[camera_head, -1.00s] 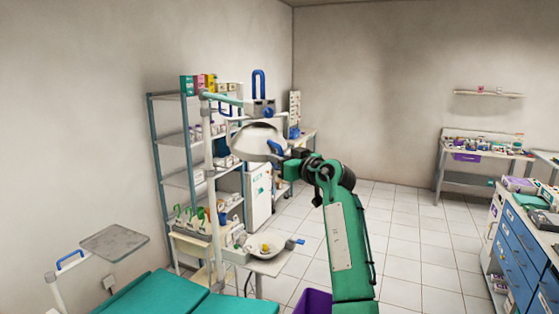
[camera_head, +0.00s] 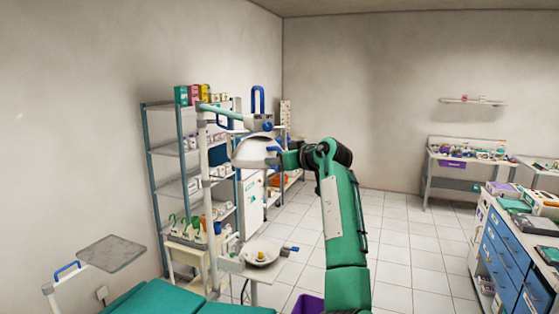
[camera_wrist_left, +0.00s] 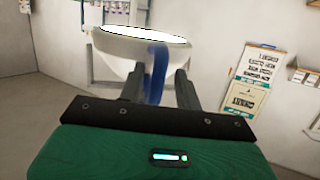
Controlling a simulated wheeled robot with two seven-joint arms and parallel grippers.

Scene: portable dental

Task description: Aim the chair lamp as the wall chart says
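The chair lamp's white dome head (camera_head: 252,152) hangs from a jointed arm on a pale post (camera_head: 204,170). My left gripper (camera_head: 283,157) is at the right side of the dome, at its blue handle (camera_head: 273,149). In the left wrist view the blue handle (camera_wrist_left: 155,72) stands between my two fingers, which appear closed on it. Beyond it is the dome (camera_wrist_left: 115,52) with its bright oval face (camera_wrist_left: 140,33). A printed chart (camera_wrist_left: 252,82) hangs on the wall at right; its text is too small to read. My right gripper is out of view.
The teal chair (camera_head: 160,298) is at lower left, with a grey tray (camera_head: 112,252) beside it. A small basin (camera_head: 261,254) stands below the lamp. A shelf rack (camera_head: 166,150) is behind. A blue drawer cabinet (camera_head: 505,255) is at right. The tiled floor (camera_head: 400,235) between is clear.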

